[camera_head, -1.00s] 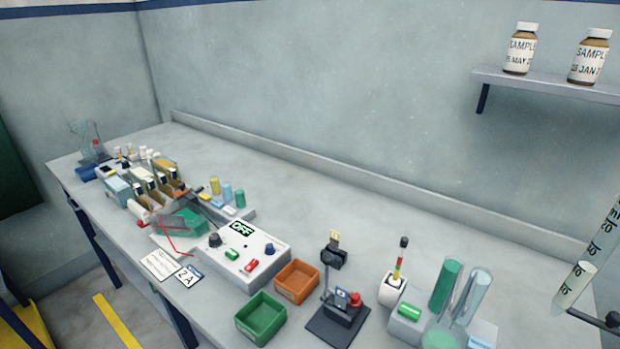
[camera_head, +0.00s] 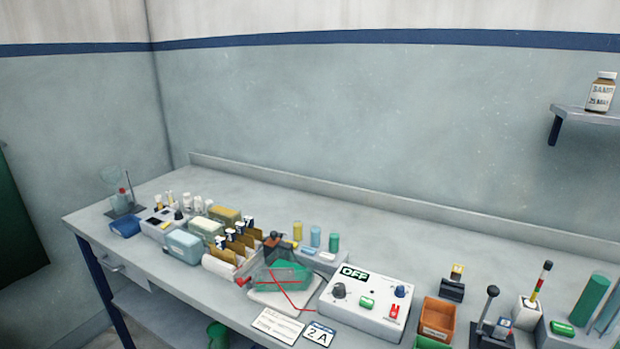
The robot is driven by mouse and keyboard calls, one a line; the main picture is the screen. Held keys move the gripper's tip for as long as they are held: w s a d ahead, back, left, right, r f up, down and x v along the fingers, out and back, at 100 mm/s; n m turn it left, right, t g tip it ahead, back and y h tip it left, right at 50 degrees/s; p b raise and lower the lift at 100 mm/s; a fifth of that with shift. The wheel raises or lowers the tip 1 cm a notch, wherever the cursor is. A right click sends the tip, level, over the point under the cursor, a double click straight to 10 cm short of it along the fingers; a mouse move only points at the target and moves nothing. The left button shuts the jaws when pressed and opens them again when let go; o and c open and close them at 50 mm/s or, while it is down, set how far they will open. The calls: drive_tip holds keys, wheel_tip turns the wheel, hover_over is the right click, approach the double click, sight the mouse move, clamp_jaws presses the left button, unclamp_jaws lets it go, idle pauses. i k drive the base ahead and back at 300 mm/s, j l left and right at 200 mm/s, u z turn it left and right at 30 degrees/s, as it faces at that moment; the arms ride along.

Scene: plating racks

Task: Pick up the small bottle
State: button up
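A brown bottle with a white cap and a "SAMP" label (camera_head: 601,93) stands upright on the wall shelf at the far right. Several smaller white-capped bottles (camera_head: 187,201) stand at the left part of the bench, too small to make out well. I cannot tell which of these is the small bottle. My gripper is not in view.
The bench (camera_head: 390,222) runs along the wall; its back strip is clear. A control box reading OFF (camera_head: 366,305), a clear cover with red lines (camera_head: 283,275), an orange bin (camera_head: 437,320) and a blue tray (camera_head: 125,227) stand along it. The wall shelf (camera_head: 575,114) is at right.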

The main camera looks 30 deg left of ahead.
sight(199, 207)
drive_tip(key=j, duration=0.6)
drive_tip(key=i+j+u, duration=0.15)
drive_tip(key=j, duration=1)
drive_tip(key=i+j+u, duration=0.1)
drive_tip(key=j, duration=0.5)
drive_tip(key=i+j, duration=0.15)
drive_tip(key=j, duration=0.4)
drive_tip(key=i+j, duration=0.3)
drive_tip(key=j, duration=0.2)
drive_tip(key=i+j+u, duration=0.15)
drive_tip(key=j, duration=0.35)
drive_tip(key=i+j, duration=0.4)
drive_tip(key=l+u, duration=0.1)
drive_tip(key=i+u, duration=0.1)
drive_tip(key=u, duration=0.15)
